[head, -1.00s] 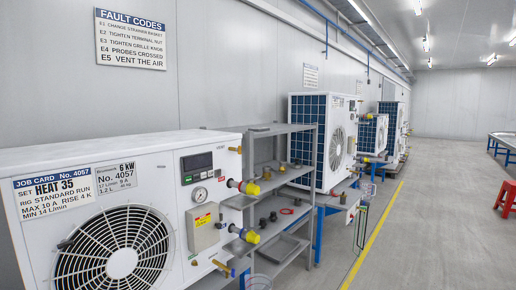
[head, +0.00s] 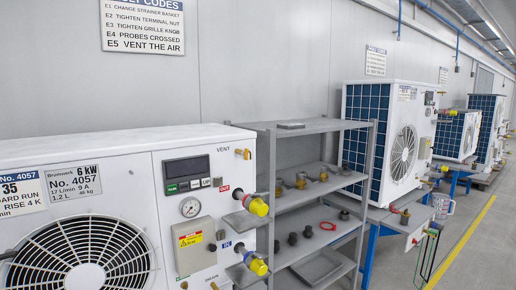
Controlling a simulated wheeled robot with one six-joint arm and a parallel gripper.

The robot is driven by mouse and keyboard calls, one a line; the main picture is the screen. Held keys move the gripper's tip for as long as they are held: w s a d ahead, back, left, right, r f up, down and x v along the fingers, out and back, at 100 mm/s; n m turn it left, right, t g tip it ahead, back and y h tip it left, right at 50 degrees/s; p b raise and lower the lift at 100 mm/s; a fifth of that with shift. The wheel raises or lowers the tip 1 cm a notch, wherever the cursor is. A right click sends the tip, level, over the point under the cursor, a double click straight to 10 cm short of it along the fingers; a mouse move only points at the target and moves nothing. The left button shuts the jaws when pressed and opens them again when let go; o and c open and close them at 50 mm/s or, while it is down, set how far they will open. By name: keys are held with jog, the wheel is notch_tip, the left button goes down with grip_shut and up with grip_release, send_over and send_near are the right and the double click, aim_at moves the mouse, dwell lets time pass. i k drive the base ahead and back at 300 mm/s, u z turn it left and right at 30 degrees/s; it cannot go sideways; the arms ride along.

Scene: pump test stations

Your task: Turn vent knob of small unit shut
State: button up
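A white unit (head: 130,165) marked No. 4057, 6 kW, stands close at the lower left. It has a fan grille, a dark display panel and a round gauge (head: 190,208). A small brass vent knob (head: 243,153) sticks out at its upper right, beside a "VENT" label. Whether the vent is open or shut I cannot tell. Farther back, a smaller white unit (head: 455,137) stands between two taller ones; no vent knob can be made out on it. My gripper is not in view.
Pipe stubs with yellow caps (head: 258,207) stick out from the near unit's right side. A grey shelf rack (head: 290,135) with fittings stands behind it. A tall unit (head: 385,140) is beyond. Open floor lies right of the yellow line (head: 462,240).

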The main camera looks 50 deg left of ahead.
aim_at(245, 153)
jog(key=u, duration=0.3)
jog(key=i, duration=0.7)
jog(key=u, duration=1.3)
jog(key=i, duration=0.6)
jog(key=u, duration=0.6)
